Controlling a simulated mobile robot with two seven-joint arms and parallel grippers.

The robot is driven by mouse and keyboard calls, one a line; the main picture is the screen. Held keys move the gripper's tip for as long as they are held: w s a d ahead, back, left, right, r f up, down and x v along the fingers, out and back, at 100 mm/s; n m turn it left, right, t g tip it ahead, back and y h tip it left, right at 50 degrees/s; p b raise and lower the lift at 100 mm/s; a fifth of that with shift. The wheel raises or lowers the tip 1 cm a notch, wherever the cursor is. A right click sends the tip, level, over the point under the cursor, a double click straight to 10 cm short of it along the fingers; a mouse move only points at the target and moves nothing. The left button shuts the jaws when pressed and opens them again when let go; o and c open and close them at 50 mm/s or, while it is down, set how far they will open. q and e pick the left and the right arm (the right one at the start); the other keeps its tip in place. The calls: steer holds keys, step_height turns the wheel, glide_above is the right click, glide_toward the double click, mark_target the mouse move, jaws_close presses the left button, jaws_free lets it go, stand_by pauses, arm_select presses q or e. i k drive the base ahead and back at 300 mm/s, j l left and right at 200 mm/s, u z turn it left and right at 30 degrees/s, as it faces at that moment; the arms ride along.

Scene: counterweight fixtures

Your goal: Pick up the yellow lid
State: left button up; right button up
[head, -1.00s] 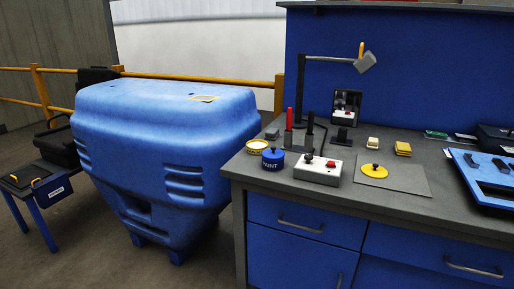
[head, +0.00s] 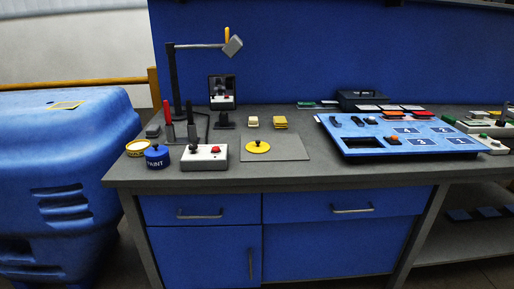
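The yellow lid (head: 258,147) is a flat round disc with a small dark knob on top. It lies on a thin grey mat (head: 288,150) on the workbench, right of a white control box. Neither of my grippers shows in the head view.
The grey bench top (head: 300,171) is clear along its front edge. Left of the lid stand the white box (head: 205,157) with a red button, a blue paint tin (head: 157,157) and a lamp (head: 176,80). A blue tray (head: 350,142) lies to the right. A large blue bin (head: 65,180) stands left.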

mark_target(257, 147)
steer(key=u, duration=0.35)
steer(key=i+l+u, duration=0.1)
steer(key=u, duration=0.25)
steer(key=l+u, duration=0.15)
steer(key=u, duration=0.15)
steer(key=i+l+u, duration=0.1)
steer(key=l+u, duration=0.4)
steer(key=l, duration=0.25)
